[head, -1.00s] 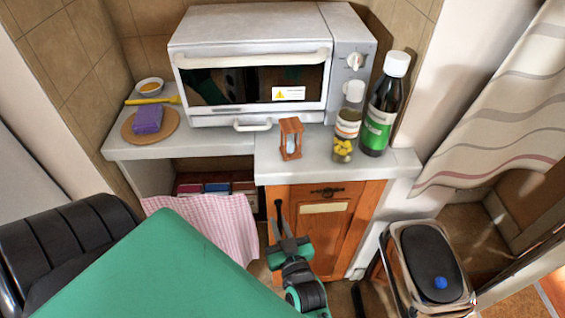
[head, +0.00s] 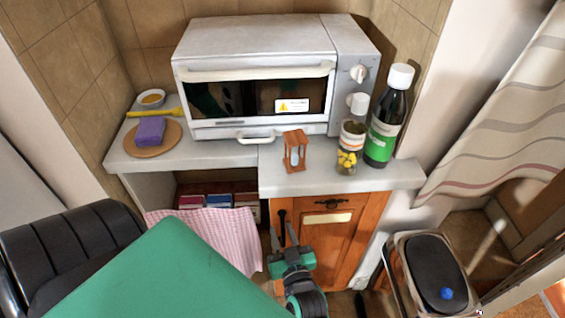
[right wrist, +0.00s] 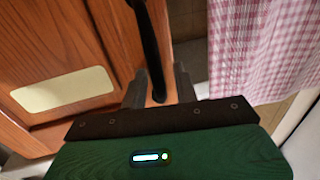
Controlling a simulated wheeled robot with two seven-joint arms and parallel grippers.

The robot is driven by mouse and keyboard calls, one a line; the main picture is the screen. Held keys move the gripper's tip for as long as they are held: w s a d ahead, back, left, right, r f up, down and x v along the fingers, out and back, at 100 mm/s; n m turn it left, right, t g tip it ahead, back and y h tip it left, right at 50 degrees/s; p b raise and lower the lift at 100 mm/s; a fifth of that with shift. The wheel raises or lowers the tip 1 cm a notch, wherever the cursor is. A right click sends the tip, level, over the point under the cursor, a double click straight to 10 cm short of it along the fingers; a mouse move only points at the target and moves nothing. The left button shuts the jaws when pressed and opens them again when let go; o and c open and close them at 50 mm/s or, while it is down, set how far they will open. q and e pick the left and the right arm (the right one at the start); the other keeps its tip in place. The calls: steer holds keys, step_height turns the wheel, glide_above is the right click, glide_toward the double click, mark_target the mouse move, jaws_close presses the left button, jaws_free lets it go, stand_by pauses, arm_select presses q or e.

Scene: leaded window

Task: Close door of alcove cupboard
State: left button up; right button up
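The alcove cupboard's orange wooden door (head: 345,240) is below the right part of the counter. It has a dark ornate pull at the top and a pale label (head: 327,219). A black vertical bar handle (head: 282,222) stands at its left side. My right gripper (head: 288,246) is low at this bar. In the right wrist view the gripper's fingers (right wrist: 160,88) are apart, one on each side of the bar (right wrist: 148,40), with a gap visible on the right. The door shows at the left there (right wrist: 60,40). How far the door stands open is hard to tell. My left gripper is out of view.
A toaster oven (head: 250,45), an hourglass (head: 294,150), a pill jar (head: 349,150) and a dark bottle (head: 384,120) stand on the counter. A pink checked cloth (head: 215,232) hangs left of the door. A pedal bin (head: 433,265) stands to the right, and a black chair (head: 70,240) at lower left.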

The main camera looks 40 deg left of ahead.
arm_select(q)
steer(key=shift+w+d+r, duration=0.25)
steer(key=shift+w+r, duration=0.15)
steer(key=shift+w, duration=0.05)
arm_select(e)
steer(key=v, duration=1.3)
steer(key=shift+s+d, duration=0.25)
steer(key=shift+d, duration=0.1)
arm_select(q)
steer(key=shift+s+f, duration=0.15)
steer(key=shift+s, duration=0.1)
